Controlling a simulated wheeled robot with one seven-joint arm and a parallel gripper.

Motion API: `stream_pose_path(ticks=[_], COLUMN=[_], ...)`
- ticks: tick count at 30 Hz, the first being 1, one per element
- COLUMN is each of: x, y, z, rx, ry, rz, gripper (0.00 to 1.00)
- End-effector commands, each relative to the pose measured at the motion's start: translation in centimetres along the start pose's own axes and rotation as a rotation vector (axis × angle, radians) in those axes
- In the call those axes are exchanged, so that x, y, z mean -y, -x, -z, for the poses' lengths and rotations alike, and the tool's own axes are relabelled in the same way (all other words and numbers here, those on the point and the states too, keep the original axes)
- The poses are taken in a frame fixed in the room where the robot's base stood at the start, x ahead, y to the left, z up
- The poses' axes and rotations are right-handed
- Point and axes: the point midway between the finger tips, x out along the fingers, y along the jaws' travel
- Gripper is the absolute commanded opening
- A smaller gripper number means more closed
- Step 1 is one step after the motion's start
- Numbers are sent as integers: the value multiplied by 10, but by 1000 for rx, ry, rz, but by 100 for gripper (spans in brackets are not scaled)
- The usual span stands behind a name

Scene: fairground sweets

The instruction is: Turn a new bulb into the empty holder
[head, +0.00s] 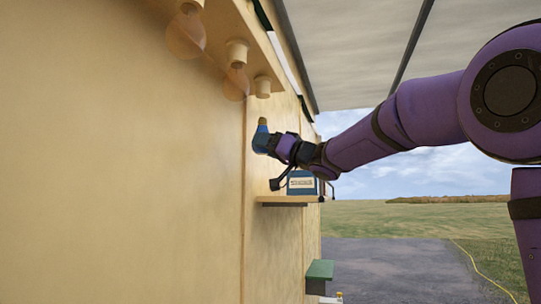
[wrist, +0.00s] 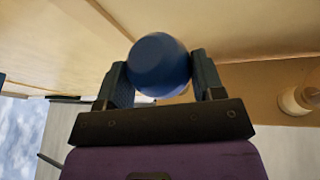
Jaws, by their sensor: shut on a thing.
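My gripper (head: 272,145) is shut on a blue bulb (head: 261,136). The bulb is upright, its brass-coloured cap pointing up. In the wrist view the blue bulb (wrist: 158,64) sits between the two fingers, its round end towards the camera and its cap hidden. The empty holder (head: 262,87), a cream socket under the overhead board, is above the bulb, with a clear gap between them. A cream holder (wrist: 298,97) also shows at the right edge of the wrist view, off to the side of the bulb; I cannot tell which one it is.
Two clear bulbs hang in holders along the board, a large near one (head: 186,37) and a farther one (head: 236,84) beside the empty holder. A small shelf (head: 287,199) below my gripper carries a blue box (head: 301,183). The cream wall (head: 120,170) is close on the left.

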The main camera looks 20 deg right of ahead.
Motion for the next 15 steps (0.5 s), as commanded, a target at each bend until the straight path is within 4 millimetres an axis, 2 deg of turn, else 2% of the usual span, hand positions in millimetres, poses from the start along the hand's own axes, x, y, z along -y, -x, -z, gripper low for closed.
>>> stream_pose_path(ticks=[15], x=[10], y=[-13], z=[37], rx=[-2], ry=[2], rz=[0], gripper=[49])
